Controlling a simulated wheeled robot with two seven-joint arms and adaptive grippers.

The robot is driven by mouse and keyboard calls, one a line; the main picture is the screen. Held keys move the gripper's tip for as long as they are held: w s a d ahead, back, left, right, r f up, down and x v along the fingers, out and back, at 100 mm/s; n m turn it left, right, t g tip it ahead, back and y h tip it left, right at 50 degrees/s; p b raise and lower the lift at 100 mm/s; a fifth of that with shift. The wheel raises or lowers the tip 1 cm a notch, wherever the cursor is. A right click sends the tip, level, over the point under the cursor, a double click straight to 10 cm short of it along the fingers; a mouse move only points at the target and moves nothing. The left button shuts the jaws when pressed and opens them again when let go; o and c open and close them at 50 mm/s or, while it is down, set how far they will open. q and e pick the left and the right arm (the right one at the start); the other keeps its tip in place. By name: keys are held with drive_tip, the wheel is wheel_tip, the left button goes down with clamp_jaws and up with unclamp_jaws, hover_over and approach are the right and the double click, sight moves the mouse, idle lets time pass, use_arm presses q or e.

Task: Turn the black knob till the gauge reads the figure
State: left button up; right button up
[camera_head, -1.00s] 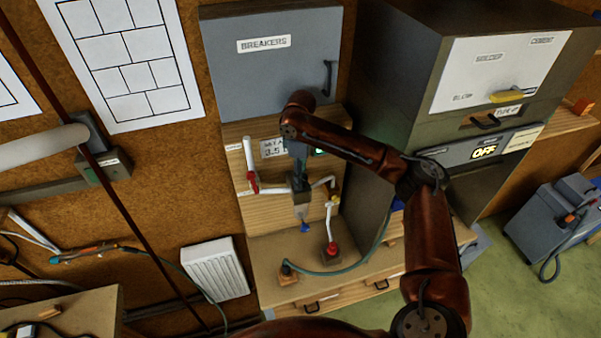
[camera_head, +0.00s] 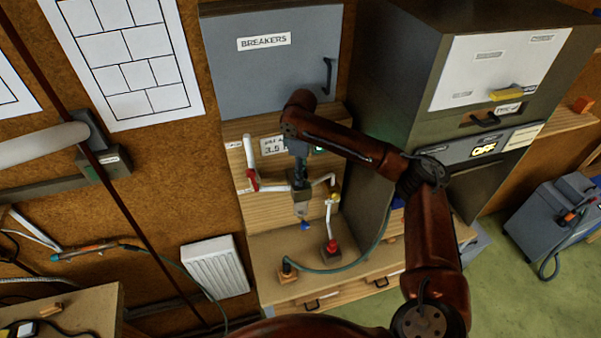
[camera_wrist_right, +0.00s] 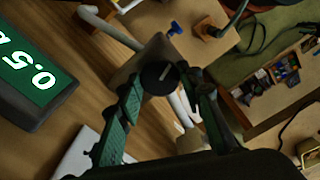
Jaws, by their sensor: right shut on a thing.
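The black knob (camera_wrist_right: 160,77) is round with a pale pointer line and sits on a grey regulator body (camera_wrist_right: 143,60). My right gripper (camera_wrist_right: 164,82) is shut on the knob, one green-padded finger on each side; in the head view it (camera_head: 299,183) hides the knob. The gauge (camera_wrist_right: 36,75) is a green lit display reading 0.5 in the wrist view, its unit cut off at the edge. In the head view only a sliver of it (camera_head: 319,150) shows behind my arm. A white plate (camera_head: 274,146) beside it carries a figure too blurred to read surely. My left gripper is out of view.
White pipes with a red-handled valve (camera_head: 252,180) lie left of the gripper. A red-topped fitting (camera_head: 332,246) and a green hose (camera_head: 345,267) stand on the wooden bench below. The grey breakers cabinet (camera_head: 270,75) is above, a dark kiln-like cabinet (camera_head: 385,100) right.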

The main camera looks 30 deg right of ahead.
drive_tip(key=m, duration=0.3)
drive_tip(key=shift+m, duration=0.3)
drive_tip(key=m, duration=0.4)
drive_tip(key=shift+m, duration=0.3)
drive_tip(key=m, duration=1.4)
drive_tip(key=shift+m, duration=0.3)
drive_tip(key=m, duration=0.3)
drive_tip(key=shift+m, duration=1.9)
